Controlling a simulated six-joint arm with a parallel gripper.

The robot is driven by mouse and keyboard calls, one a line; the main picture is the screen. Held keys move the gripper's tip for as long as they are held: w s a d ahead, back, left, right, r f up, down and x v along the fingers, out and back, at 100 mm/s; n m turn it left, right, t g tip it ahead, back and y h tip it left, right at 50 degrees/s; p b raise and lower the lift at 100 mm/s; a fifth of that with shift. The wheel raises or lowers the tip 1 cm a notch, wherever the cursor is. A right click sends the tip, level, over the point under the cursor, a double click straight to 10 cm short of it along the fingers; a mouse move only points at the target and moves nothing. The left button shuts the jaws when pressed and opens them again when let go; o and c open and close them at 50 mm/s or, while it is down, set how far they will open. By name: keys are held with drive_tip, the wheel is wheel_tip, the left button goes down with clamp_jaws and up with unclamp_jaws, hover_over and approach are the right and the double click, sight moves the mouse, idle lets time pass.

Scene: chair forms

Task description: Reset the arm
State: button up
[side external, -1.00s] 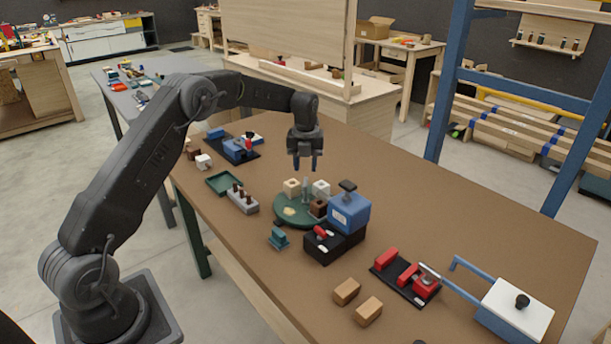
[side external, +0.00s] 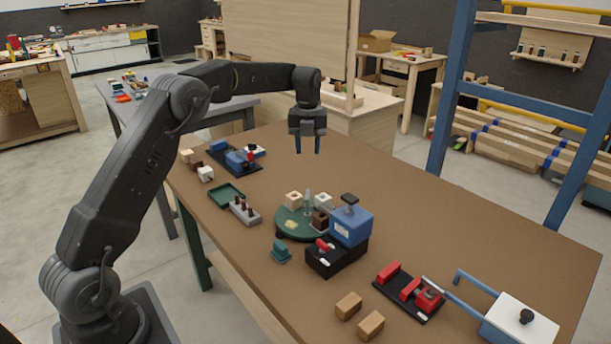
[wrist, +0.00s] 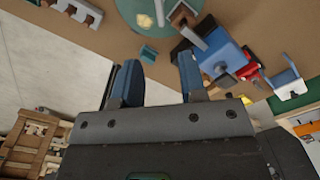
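My gripper (side external: 307,145) hangs in the air above the far part of the brown table (side external: 440,210), fingers pointing down. Its two blue fingers are apart with nothing between them. In the wrist view the gripper (wrist: 158,82) also shows its fingers spread and empty. Below and in front of it stands a round green turntable (side external: 292,228) with light and brown blocks and a grey peg. No object touches the gripper.
A blue block-shaped device (side external: 351,227) on a black base stands beside the turntable. A red clamp fixture (side external: 408,291), two wooden blocks (side external: 370,325) and a white-topped blue box (side external: 520,322) are nearer. A green tray (side external: 226,195) and peg block (side external: 245,212) lie left. The table's far right is clear.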

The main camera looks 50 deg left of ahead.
drive_tip(key=s+d+r+n+t, duration=0.3)
drive_tip(key=s+d+r+n, duration=0.85)
drive_tip(key=s, duration=0.25)
drive_tip(key=s+d+f+n+t, duration=0.1)
drive_tip(key=s+d+f+n, duration=0.1)
drive_tip(key=s+n, duration=0.5)
drive_tip(key=s+d+f+n+t, duration=0.1)
drive_tip(key=s+d+n, duration=0.3)
drive_tip(key=s+n, duration=0.4)
drive_tip(key=s+f, duration=0.1)
drive_tip(key=s, duration=0.5)
drive_tip(key=shift+d+f+t, duration=0.25)
drive_tip(key=shift+f+t, duration=0.05)
drive_tip(key=shift+f, duration=0.05)
